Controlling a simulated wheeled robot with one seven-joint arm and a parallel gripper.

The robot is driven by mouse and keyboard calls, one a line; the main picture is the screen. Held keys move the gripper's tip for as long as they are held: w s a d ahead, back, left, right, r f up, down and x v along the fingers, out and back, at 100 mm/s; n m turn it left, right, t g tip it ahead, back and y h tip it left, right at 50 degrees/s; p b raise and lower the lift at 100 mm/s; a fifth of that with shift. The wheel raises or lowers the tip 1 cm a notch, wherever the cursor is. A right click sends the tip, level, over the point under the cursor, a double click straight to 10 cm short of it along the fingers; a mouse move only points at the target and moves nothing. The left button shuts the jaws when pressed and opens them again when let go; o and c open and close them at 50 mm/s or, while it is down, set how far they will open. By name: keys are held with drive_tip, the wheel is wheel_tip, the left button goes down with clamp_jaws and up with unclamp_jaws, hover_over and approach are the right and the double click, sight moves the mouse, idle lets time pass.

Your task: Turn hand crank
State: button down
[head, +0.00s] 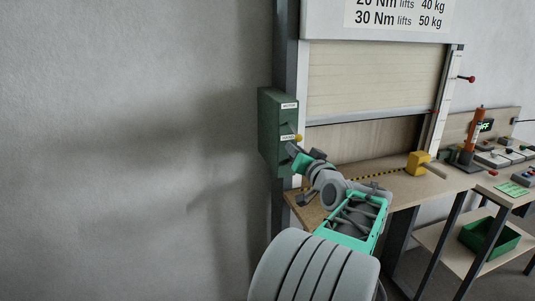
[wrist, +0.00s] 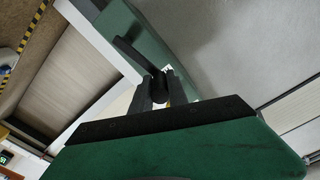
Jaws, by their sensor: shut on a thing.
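The hand crank (wrist: 130,52) is a dark arm with a dark grip on the green gearbox (wrist: 143,28) in the wrist view. In the head view the gearbox (head: 271,130) is mounted beside the shutter, with "MOTOR" and "HAND" labels and a yellow knob (head: 299,138). My gripper (wrist: 160,88) is shut on the crank's grip, with one dark finger on each side. In the head view my gripper (head: 291,151) is at the gearbox's lower front, and my wrist hides the crank there. The shutter (head: 370,82) is partly down, with a gap under its bottom bar.
A bench (head: 400,172) lies below the shutter, with a yellow block (head: 418,163) on it. The wall left of the gearbox is bare.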

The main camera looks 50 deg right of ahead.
drive_tip(key=shift+s+d, duration=0.15)
drive_tip(key=c, duration=1.6)
unclamp_jaws()
drive_tip(key=o, duration=0.3)
drive_tip(key=b+v, duration=0.1)
drive_tip(key=v, duration=0.6)
drive_tip(key=shift+s+a+b, duration=0.25)
drive_tip(key=shift+b, duration=0.15)
drive_tip(key=shift+c, duration=0.2)
